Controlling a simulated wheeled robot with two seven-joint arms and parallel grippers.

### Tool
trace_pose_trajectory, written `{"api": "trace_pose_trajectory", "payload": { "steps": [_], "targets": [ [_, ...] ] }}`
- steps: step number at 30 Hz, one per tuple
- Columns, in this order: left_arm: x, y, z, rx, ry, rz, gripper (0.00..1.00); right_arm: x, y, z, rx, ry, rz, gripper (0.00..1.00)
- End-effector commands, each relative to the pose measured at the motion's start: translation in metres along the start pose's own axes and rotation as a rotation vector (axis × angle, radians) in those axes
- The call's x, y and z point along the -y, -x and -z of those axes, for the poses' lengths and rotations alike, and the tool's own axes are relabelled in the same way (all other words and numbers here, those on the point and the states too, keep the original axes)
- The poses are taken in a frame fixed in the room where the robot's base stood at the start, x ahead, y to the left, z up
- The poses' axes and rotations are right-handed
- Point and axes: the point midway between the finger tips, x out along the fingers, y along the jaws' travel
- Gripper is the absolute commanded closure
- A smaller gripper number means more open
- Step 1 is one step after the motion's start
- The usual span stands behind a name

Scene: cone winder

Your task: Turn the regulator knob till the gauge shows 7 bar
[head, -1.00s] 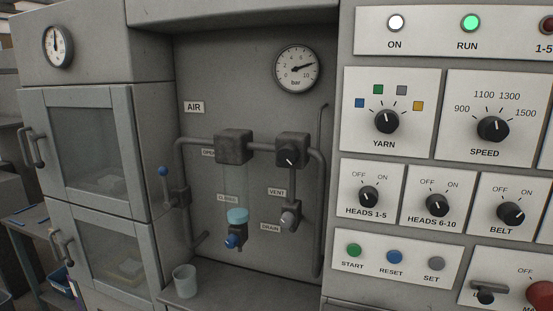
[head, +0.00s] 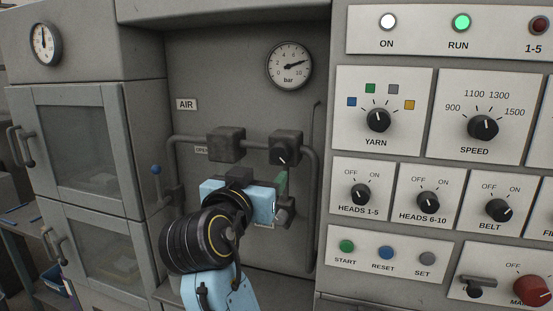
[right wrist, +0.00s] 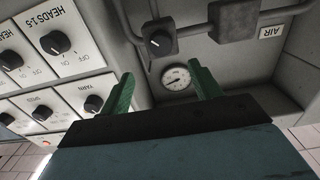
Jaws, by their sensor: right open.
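The round gauge (head: 289,65) marked bar is on the back panel; its needle points right and slightly up, near 8. It also shows small in the right wrist view (right wrist: 176,77). The black regulator knob (head: 284,150) sits on a dark pipe block below the gauge, its white mark pointing down-right. In the right wrist view the knob (right wrist: 160,43) is beyond the fingertips. My right gripper (head: 281,181) is just below the knob in the head view, apart from it. Its green fingers (right wrist: 164,84) are spread and empty. My left gripper is not in view.
Pipes (head: 312,220) and a second block (head: 226,145) surround the knob. My right arm hides the lower valve area and shelf. The control panel (head: 338,200) with several knobs stands at right.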

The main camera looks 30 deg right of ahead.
Motion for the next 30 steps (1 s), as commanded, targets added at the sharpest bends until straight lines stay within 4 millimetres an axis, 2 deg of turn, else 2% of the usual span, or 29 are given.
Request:
{"api": "trace_pose_trajectory", "payload": {
  "steps": [9, 15, 21, 29, 30],
  "targets": [
    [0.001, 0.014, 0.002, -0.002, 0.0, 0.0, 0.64, 0.0, -0.069, 0.002, -0.003, 0.006, -0.001, 0.37],
    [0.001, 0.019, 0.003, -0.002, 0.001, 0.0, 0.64, 0.001, -0.099, 0.001, -0.002, 0.006, 0.001, 0.37],
    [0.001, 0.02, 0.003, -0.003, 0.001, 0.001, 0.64, 0.001, -0.11, 0.0, 0.0, 0.002, 0.002, 0.37],
    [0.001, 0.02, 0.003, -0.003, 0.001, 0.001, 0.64, 0.001, -0.111, 0.0, 0.0, 0.002, 0.003, 0.37],
    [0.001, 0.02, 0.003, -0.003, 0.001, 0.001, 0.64, 0.001, -0.111, 0.0, 0.0, 0.003, 0.003, 0.42]
  ]
}}
